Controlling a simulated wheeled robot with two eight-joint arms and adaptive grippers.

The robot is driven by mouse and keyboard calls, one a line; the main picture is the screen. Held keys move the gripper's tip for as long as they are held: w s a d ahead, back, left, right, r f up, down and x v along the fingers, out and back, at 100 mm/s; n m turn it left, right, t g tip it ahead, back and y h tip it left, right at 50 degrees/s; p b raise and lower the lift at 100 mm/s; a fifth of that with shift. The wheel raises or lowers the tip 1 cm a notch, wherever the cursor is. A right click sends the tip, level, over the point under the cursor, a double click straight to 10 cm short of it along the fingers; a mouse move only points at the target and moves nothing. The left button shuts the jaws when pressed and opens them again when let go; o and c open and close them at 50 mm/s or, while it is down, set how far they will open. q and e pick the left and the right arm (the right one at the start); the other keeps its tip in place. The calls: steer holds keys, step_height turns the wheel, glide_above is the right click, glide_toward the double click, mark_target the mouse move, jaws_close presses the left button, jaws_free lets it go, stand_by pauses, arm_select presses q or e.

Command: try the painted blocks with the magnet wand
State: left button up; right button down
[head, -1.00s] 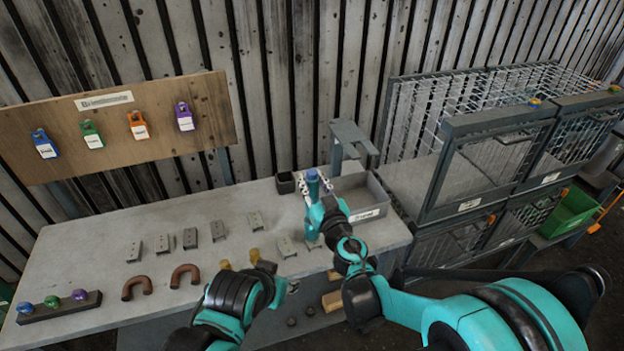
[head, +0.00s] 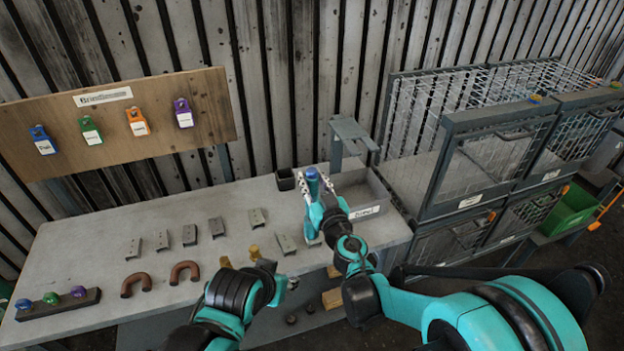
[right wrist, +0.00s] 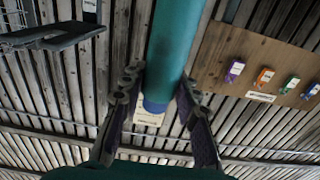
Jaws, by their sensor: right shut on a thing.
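My right gripper (head: 313,187) is shut on a teal rod with a blue end, which looks like the magnet wand (head: 311,173). It is over the bench at the left side of the grey tray. In the right wrist view the wand (right wrist: 172,50) runs between the two fingers (right wrist: 160,105). Several small grey blocks stand in a row on the bench, among them one at the left (head: 133,248), one in the middle (head: 217,227) and one close to my right arm (head: 286,243). My left gripper (head: 240,262) is low in the middle; its fingers are unclear.
Two brown horseshoe pieces (head: 185,272) lie at the front. A dark rack (head: 60,305) holds blue, green and purple knobs. The labelled grey tray (head: 378,190) stands at the right end, with wire cages (head: 480,165) beyond. A wooden board (head: 150,115) carries coloured tags.

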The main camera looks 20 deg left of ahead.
steer(key=shift+r, duration=0.1)
steer(key=shift+r+p, duration=2.7)
steer(key=shift+r, duration=1)
step_height(320, 180, up, 7)
steer(key=p, duration=0.5)
steer(key=shift+r, duration=0.2)
